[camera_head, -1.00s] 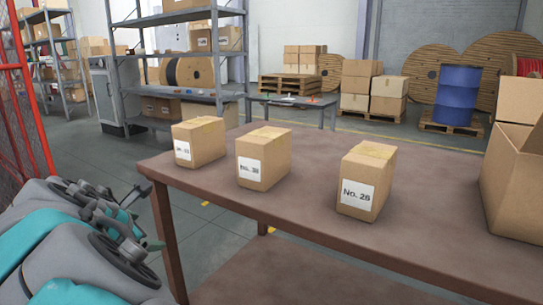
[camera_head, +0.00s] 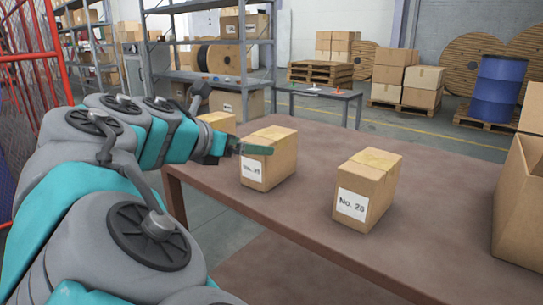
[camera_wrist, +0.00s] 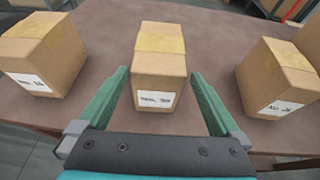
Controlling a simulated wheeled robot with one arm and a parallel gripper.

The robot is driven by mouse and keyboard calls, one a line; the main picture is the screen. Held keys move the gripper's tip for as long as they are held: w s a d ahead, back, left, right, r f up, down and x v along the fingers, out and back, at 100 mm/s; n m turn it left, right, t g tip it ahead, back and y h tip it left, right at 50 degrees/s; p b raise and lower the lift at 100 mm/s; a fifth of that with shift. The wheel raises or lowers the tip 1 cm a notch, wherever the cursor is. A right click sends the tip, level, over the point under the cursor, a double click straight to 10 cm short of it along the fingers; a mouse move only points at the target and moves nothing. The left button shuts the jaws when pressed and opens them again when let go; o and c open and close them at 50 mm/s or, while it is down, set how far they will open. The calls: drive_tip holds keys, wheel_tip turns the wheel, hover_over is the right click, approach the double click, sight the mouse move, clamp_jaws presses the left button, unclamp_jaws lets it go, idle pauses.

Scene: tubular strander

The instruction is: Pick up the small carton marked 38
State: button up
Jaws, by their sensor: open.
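The small carton marked 38 (camera_head: 277,160) is a brown box with tape on top, standing upright on the brown table. In the wrist view the carton (camera_wrist: 159,62) is in the middle, its white label facing me. My gripper (camera_wrist: 160,80) is open, with one green finger on each side of the carton in the picture.
A carton marked No. 28 (camera_head: 367,190) stands to the right on the table (camera_head: 330,240). Another small carton (camera_head: 218,122) stands to the left, mostly hidden by my arm in the head view. A large open box (camera_head: 520,205) is at the table's right end.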

drive_tip(key=x, duration=0.9)
drive_tip(key=shift+a+r, duration=0.1)
drive_tip(key=shift+p, duration=0.3)
clamp_jaws()
